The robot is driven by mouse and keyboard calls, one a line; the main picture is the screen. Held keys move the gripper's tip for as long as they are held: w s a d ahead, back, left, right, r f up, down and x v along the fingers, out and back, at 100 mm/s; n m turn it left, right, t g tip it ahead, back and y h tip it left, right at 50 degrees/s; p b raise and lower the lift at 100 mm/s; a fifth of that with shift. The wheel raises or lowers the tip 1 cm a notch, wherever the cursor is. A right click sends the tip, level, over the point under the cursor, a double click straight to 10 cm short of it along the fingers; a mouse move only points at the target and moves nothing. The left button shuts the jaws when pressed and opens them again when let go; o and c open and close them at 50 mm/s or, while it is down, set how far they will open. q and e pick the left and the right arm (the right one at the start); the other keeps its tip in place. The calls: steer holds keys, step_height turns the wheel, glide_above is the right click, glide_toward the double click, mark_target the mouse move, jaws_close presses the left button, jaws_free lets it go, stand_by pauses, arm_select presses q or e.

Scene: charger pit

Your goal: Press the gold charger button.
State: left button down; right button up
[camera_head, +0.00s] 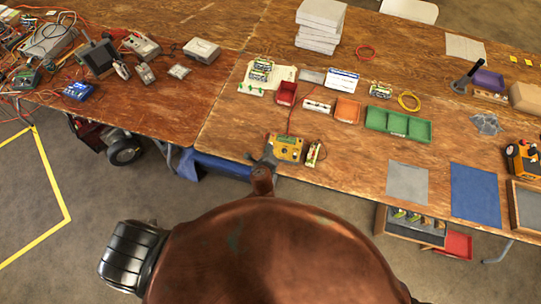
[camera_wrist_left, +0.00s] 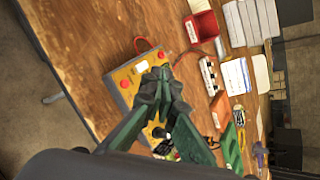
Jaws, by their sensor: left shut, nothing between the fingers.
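The gold charger (camera_head: 287,149) is a small box at the table's front edge in the head view. In the left wrist view the gold charger (camera_wrist_left: 129,73) shows red round spots on its top, one at the near-left side (camera_wrist_left: 125,84) and one at the upper right (camera_wrist_left: 161,54). My left gripper (camera_head: 267,160) is at the charger's left front corner in the head view. In the left wrist view my left gripper (camera_wrist_left: 160,88) is shut and empty, and its dark green fingers cover the middle of the charger. I cannot tell whether they touch it. My right gripper is not in view.
A small device (camera_head: 313,154) stands right beside the charger. Red (camera_head: 286,93), orange (camera_head: 347,110) and green (camera_head: 398,124) bins stand behind. A red cable runs back from the charger. Grey (camera_head: 407,182) and blue (camera_head: 475,196) mats lie to the right.

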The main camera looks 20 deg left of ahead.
arm_select(q)
steer(key=f+b, duration=0.2)
steer(key=f, duration=0.1)
steer(key=f+b, duration=0.1)
steer(key=b, duration=0.1)
steer(key=shift+w+f, duration=0.3)
steer(key=shift+w, duration=0.1)
steer(key=shift+w+f+b, duration=0.15)
steer(key=shift+f+b, duration=0.2)
steer(key=shift+f, duration=0.25)
steer(key=shift+f, duration=0.1)
stand_by(0.4)
steer(key=shift+f, duration=0.3)
steer(key=shift+w+f+b, duration=0.1)
steer(key=shift+f+b, duration=0.25)
steer(key=shift+f, duration=0.05)
stand_by(0.6)
stand_by(0.4)
steer(key=shift+r+p, duration=0.75)
steer(key=shift+p, duration=0.25)
steer(key=shift+r, duration=0.1)
